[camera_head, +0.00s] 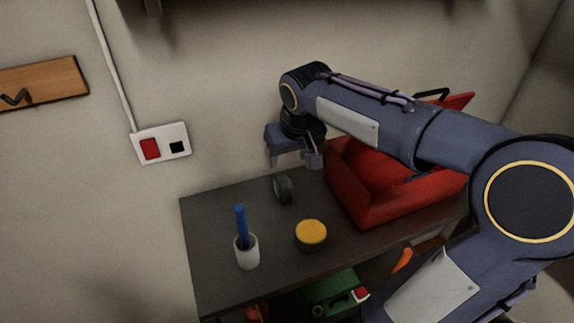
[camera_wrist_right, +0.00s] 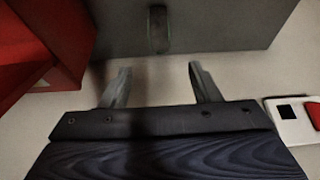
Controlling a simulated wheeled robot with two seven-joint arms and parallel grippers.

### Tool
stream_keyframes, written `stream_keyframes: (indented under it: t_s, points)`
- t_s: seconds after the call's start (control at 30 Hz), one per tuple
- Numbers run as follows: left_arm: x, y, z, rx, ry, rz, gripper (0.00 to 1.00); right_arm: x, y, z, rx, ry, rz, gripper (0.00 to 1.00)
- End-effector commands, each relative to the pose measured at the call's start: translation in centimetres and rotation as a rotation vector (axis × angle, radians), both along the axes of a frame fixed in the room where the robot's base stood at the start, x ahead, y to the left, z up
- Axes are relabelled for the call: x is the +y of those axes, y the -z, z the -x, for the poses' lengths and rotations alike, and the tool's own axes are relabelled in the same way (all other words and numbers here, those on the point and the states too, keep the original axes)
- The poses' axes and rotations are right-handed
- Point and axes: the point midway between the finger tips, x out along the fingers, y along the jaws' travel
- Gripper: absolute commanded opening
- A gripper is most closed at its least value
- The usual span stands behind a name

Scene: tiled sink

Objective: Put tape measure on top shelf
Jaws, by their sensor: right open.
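A small dark grey round object (camera_head: 283,188), probably the tape measure, stands on edge near the back of a dark shelf top (camera_head: 215,225). It also shows in the right wrist view (camera_wrist_right: 158,30), nearly in line with the space between the fingers. My right gripper (camera_head: 292,160) is open and empty, pointing down just above this object, apart from it. In the wrist view its two fingers (camera_wrist_right: 159,70) are spread. A dark shelf-like edge (camera_head: 230,4) shows at the top of the head view, mostly cut off. My left gripper is not in view.
A red open toolbox (camera_head: 375,205) stands right of the right gripper, close by. A white cup (camera_head: 247,253) with a blue stick and a yellow-topped round item (camera_head: 311,235) stand in front. A green object (camera_head: 335,292) lies below. A wall socket (camera_head: 162,143) is behind left.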

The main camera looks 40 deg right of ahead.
Motion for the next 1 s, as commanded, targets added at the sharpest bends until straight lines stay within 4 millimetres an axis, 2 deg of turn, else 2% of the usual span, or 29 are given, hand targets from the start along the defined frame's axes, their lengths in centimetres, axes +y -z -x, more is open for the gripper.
stream_keyframes:
  t_s: [0.17,0.27,0.37,0.5,0.6,0.7,0.8,1.0]
  points:
    - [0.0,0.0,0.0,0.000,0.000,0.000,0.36,0.3,-0.5,0.5,-0.002,-0.005,-0.004,0.57]
    - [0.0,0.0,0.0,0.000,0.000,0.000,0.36,1.9,0.0,2.3,-0.013,-0.032,-0.035,0.57]
    - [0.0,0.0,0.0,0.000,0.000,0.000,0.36,4.9,1.3,5.7,-0.038,-0.084,-0.104,0.57]
    - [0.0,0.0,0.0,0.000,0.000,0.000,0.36,9.7,4.1,10.9,-0.085,-0.160,-0.226,0.57]
    - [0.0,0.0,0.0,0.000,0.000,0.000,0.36,12.5,6.0,13.7,-0.116,-0.199,-0.304,0.57]
    - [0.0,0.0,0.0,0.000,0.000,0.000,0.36,14.4,7.5,15.5,-0.136,-0.224,-0.358,0.57]
    - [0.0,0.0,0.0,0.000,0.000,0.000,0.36,15.3,8.2,16.3,-0.147,-0.235,-0.384,0.57]
    - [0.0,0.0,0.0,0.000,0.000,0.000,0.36,15.5,8.3,16.4,-0.147,-0.237,-0.390,0.57]
